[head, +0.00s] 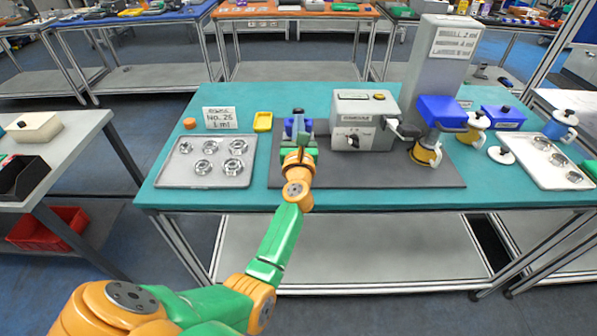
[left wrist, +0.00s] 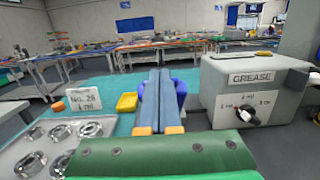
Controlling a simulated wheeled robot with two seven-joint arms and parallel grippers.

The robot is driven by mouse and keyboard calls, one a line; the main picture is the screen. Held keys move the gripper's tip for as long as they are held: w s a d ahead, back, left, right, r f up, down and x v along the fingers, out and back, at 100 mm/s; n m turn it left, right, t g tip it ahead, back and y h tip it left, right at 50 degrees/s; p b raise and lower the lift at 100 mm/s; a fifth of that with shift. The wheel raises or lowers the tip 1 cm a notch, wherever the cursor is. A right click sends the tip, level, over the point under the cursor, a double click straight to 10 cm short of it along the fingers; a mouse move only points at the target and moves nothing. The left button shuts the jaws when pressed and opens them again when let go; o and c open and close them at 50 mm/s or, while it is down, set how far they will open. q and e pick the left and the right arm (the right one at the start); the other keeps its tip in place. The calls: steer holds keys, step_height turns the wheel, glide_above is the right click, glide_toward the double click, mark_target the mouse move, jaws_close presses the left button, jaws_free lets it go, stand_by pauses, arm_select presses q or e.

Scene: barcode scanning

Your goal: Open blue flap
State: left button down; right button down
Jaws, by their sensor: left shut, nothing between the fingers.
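A blue part (head: 288,127) sits at the left end of the dark mat, mostly hidden behind my left gripper (head: 298,113). In the left wrist view the blue part (left wrist: 181,93) shows on both sides of the fingers; whether they touch it I cannot tell. My left gripper (left wrist: 159,73) is shut and empty, its two long fingers side by side. A larger blue block (head: 441,111) is on the front of the tall grey machine (head: 440,65). I cannot tell which blue part is the flap. My right gripper is not in view.
The grey grease box (head: 365,119) stands right of my left gripper. A tray with several metal rings (head: 172,174) and a yellow dish (head: 263,122) are to the left. A blue box (head: 504,118), mugs and another tray (head: 524,165) are at the right.

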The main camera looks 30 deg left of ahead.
arm_select(q)
steer(key=shift+w+a+r, duration=0.55)
steer(key=shift+w+r, duration=0.2)
steer(key=shift+w, duration=0.1)
stand_by(0.7)
